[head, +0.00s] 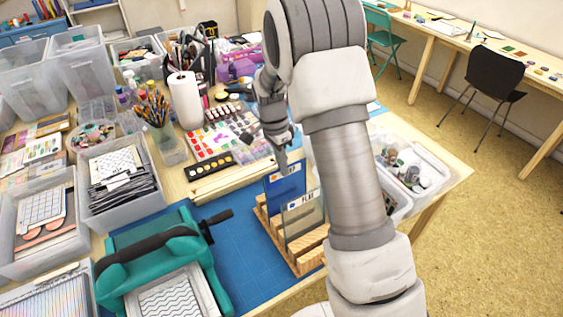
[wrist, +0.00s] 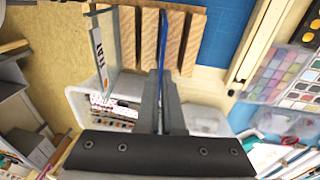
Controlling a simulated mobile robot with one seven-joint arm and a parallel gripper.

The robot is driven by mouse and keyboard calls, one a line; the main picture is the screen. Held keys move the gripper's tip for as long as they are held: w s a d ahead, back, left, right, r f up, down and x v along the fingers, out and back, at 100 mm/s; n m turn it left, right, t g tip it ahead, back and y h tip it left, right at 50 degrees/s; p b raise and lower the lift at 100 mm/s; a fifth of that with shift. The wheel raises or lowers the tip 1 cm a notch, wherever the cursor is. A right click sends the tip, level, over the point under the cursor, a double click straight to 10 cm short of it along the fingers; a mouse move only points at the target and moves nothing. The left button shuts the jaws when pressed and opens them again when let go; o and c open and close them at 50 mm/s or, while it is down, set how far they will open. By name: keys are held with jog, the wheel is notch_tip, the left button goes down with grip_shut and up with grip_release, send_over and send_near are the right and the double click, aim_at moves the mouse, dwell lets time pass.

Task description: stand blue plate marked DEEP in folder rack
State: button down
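The blue plate (head: 284,186) stands upright at the wooden folder rack (head: 273,232), its lower edge down among the slats. Its white label shows in the head view, but the word is too small to read surely. In the wrist view the blue plate (wrist: 163,42) is a thin edge between two slats of the rack (wrist: 191,45). My gripper (head: 282,163) is at the plate's top edge. In the wrist view its fingers (wrist: 161,100) are close together with the plate between them. Whether the plate touches the rack's bottom is hidden.
A grey plate marked FLAT (head: 303,214) stands in the rack beside the blue one, and also shows in the wrist view (wrist: 103,50). A teal press (head: 165,255) stands left on the blue mat (head: 235,255). Clear bins (head: 412,165) lie right, partly behind my arm.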

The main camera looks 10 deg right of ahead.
jog(key=shift+f, duration=0.4)
jog(key=c, duration=1)
grip_release()
jog(key=r+p, duration=0.2)
jog(key=r, duration=0.1)
jog(key=r+p, duration=0.1)
jog(key=r, duration=0.1)
jog(key=shift+w, duration=0.3)
